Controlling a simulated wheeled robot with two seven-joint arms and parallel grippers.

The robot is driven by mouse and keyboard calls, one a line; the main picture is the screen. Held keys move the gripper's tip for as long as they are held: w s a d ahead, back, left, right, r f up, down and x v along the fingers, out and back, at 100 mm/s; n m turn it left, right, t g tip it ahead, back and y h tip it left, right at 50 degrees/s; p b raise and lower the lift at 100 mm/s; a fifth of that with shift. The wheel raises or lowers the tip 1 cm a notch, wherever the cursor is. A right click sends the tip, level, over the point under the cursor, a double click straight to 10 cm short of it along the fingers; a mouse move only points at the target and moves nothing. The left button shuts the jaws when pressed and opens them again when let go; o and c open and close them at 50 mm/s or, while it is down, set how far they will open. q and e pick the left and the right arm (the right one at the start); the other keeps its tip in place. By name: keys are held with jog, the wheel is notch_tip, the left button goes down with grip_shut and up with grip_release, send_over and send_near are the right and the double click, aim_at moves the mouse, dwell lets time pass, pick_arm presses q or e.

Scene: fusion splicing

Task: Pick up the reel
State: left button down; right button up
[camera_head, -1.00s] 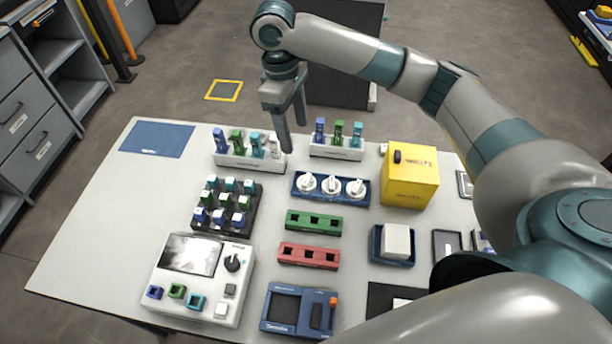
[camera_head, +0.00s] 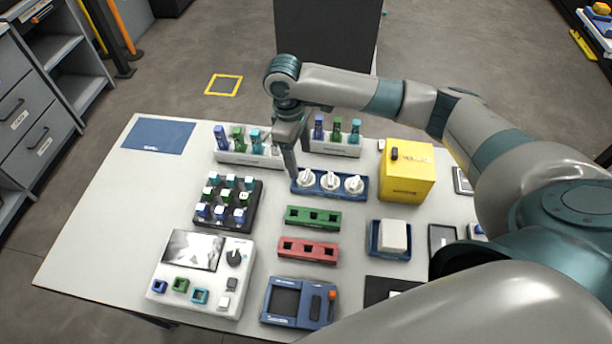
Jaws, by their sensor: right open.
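Several white reels stand in a row in a blue tray (camera_head: 345,194) near the middle of the table: a left reel (camera_head: 306,176), a middle reel (camera_head: 330,181) and a right reel (camera_head: 354,184). My right gripper (camera_head: 297,176) points down from above and is open. Its fingertips are beside the left reel, close to the tray's left end. I cannot tell whether they touch the reel. My left gripper is not in view.
White racks with coloured pieces stand behind, a left one (camera_head: 232,156) and a right one (camera_head: 338,150). A yellow box (camera_head: 408,172) stands right of the tray. A green block (camera_head: 313,217) and a red block (camera_head: 307,250) lie in front. A dark rack (camera_head: 227,203) is to the left.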

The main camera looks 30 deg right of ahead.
aim_at(306, 175)
jog(key=shift+s+d+f, duration=0.1)
jog(key=shift+f, duration=0.8)
jog(key=shift+s+d+f+p, duration=0.1)
jog(key=shift+d+f+p, duration=0.15)
jog(key=shift+f+p, duration=0.3)
jog(key=f, duration=0.1)
jog(key=f+p, duration=0.1)
jog(key=f, duration=0.1)
jog(key=shift+s+d, duration=0.1)
jog(key=shift+d, duration=0.25)
jog(key=shift+f, duration=0.5)
jog(key=c, duration=0.9)
